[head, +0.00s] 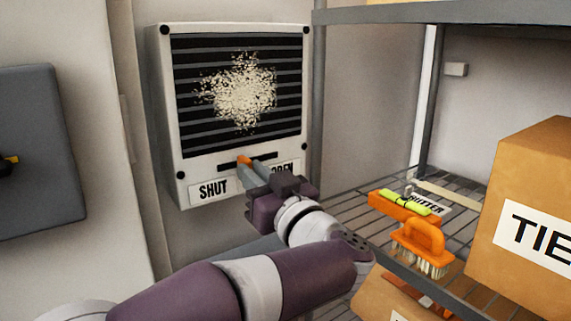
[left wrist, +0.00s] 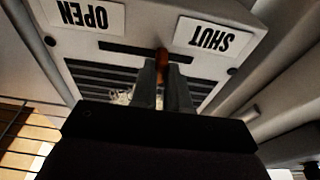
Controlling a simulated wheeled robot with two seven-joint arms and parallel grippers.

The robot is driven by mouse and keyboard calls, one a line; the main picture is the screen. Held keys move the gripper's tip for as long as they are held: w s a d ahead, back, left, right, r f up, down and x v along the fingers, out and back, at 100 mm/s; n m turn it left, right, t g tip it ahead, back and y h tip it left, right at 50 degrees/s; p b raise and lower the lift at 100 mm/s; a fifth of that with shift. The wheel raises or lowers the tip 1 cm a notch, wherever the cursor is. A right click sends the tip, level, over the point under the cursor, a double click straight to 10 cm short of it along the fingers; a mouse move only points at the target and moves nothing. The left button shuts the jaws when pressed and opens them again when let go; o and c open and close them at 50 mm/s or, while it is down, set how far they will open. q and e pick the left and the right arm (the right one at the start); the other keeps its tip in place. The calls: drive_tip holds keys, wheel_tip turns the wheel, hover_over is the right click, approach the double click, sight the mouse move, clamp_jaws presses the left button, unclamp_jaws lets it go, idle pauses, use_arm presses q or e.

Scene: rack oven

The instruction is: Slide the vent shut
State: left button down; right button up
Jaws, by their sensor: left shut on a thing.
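The vent (head: 162,110) is a pale panel on the wall with dark horizontal slats and a patch of pale flecks over them. Below the slats is a dark slot (head: 228,165), with a SHUT label (head: 213,189) at its left and an OPEN label at its right, partly hidden by my gripper. My left gripper (head: 248,168) is shut on the vent's orange tab (head: 243,160), near the middle of the slot. In the left wrist view, upside down, the orange tab (left wrist: 162,58) is between the fingers, nearer the SHUT label (left wrist: 213,37). My right gripper is out of view.
A wire rack shelf (head: 349,211) stands to the right, close to my left arm. It holds an orange brush (head: 421,238), an orange tool with a yellow-green level (head: 405,203) and a cardboard box (head: 530,190). A grey panel (head: 38,150) is at far left.

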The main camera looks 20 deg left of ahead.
use_arm(q)
drive_tip(key=shift+s+a+f, duration=0.1)
drive_tip(key=shift+s+a, duration=0.3)
drive_tip(key=shift+s, duration=0.1)
drive_tip(key=shift+s+a, duration=0.1)
drive_tip(key=shift+s+a+b, duration=0.55)
drive_tip(key=shift+s+b, duration=0.05)
drive_tip(key=shift+s, duration=0.1)
drive_tip(key=c, duration=1.1)
unclamp_jaws()
drive_tip(key=shift+o, duration=0.9)
drive_tip(key=shift+w, duration=0.1)
drive_tip(key=r+v, duration=0.1)
drive_tip(key=v, duration=0.5)
drive_tip(key=shift+r, duration=0.15)
